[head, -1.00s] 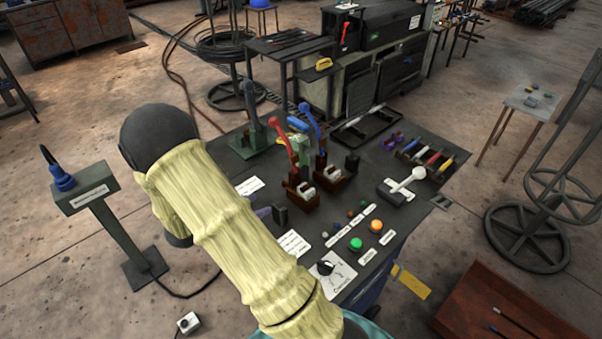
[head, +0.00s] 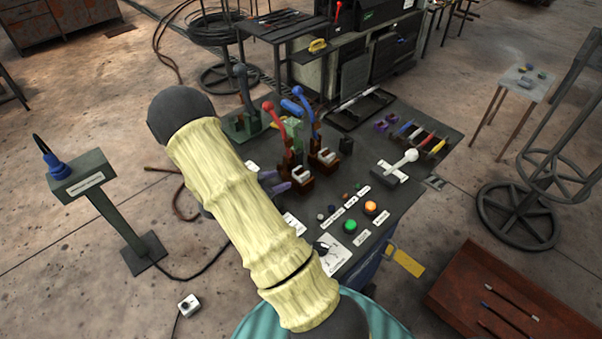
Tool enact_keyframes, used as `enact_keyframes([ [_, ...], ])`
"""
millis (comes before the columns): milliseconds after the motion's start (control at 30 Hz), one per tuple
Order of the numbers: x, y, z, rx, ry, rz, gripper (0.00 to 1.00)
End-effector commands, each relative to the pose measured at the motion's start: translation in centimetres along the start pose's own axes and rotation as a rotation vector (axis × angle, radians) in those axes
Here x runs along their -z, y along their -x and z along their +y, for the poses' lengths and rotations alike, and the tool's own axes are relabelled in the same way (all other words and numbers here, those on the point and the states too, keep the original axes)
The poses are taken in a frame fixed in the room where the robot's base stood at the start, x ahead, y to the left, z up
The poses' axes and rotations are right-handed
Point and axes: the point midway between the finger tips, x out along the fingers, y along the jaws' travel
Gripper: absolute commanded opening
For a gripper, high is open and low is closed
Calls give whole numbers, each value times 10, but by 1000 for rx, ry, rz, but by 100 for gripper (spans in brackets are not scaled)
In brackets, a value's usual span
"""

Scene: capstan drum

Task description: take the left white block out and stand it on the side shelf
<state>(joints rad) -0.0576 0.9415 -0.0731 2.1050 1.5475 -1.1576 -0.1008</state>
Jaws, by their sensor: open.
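The left white block (head: 299,173) sits in a brown holder (head: 297,185) at the foot of a red lever (head: 276,125) on the dark bench. A second white block (head: 327,156) sits in a like holder by a blue lever (head: 303,105). My gripper (head: 274,183) shows only in part, as purple-grey fingers past the edge of my pale sleeved arm. It is open, left of the left block's holder and apart from the block. The arm hides the rest of it. I cannot tell for sure which surface is the side shelf; a small ledge with a yellow item (head: 318,46) stands behind.
Green button (head: 350,227) and orange button (head: 371,207) lie in front of the holders. A white-handled lever (head: 400,165) and a rack of coloured handles (head: 422,140) stand to the right. A dark green lever (head: 245,95) stands behind left. A small table (head: 520,83) is far right.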

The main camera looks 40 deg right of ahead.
Motion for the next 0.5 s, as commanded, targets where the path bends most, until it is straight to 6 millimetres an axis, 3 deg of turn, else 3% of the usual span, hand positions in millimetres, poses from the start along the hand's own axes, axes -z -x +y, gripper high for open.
enact_keyframes([
  [200, 1, -30, 0, -1, 0, 0, 45],
  [500, 0, -33, 0, 0, 0, 0, 45],
])
